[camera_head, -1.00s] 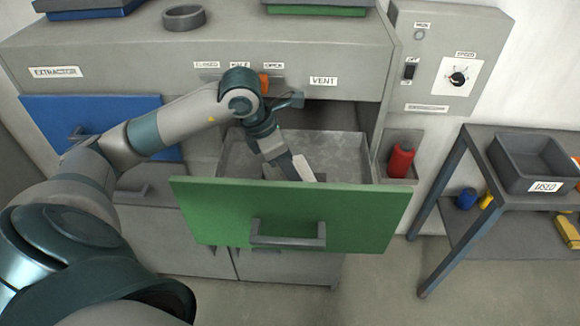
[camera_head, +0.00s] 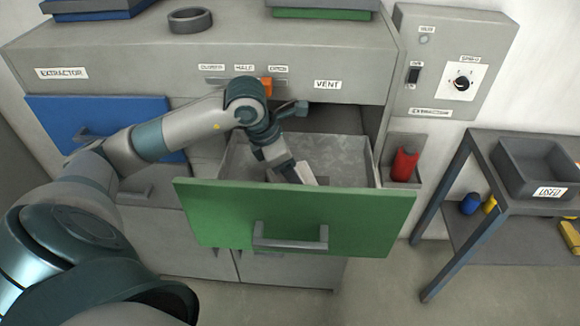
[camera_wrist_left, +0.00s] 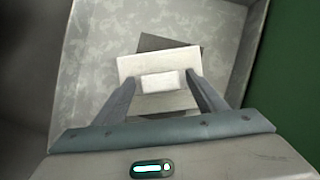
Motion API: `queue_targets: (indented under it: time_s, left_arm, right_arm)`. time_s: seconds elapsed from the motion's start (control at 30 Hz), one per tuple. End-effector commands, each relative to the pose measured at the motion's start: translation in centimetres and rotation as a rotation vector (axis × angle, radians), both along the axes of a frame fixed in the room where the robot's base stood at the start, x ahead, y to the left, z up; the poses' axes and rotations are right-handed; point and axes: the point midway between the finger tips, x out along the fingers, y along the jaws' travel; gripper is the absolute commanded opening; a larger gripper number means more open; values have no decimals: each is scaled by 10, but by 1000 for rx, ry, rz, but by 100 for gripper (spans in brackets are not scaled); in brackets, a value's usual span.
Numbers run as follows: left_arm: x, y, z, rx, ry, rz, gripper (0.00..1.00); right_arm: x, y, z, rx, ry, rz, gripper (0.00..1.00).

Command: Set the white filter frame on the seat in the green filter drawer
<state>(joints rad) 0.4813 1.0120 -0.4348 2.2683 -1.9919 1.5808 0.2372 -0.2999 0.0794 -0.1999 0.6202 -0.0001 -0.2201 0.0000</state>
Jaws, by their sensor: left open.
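The green filter drawer (camera_head: 300,215) is pulled open. The white filter frame (camera_wrist_left: 160,60) lies in it in the left wrist view, over a dark square patch (camera_wrist_left: 150,42) that looks like the seat. The frame is turned relative to the dark patch, whose corners show beyond its edges. Its raised block (camera_wrist_left: 160,82) lies between the fingers of my left gripper (camera_wrist_left: 158,78), which is open. In the head view the frame (camera_head: 305,173) shows only in part, below my left gripper (camera_head: 290,172). My right gripper is not in view.
The drawer's walls (camera_wrist_left: 85,75) surround the gripper. A blue drawer front (camera_head: 100,120) is to the left. A red canister (camera_head: 404,164) stands right of the drawer. A side table (camera_head: 515,205) at the right bears a dark bin labelled USED (camera_head: 510,180).

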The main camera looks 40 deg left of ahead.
Motion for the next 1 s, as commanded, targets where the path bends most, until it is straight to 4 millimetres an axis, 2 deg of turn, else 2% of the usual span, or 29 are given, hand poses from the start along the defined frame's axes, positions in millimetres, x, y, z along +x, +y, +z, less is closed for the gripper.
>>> queue_targets:
  time_s: [0.13, 0.27, 0.7, 1.0]
  left_arm:
    - [0, 0, 4, 0, 0, 0, 65]
    - [-3, 3, 13, 0, -4, 0, 65]
    - [-26, 20, 83, 1, -6, 1, 65]
    - [-36, 27, 110, 0, -2, -1, 65]
  right_arm:
    - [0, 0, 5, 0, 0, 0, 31]
    - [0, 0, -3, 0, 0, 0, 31]
    - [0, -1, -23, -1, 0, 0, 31]
    - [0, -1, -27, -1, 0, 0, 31]
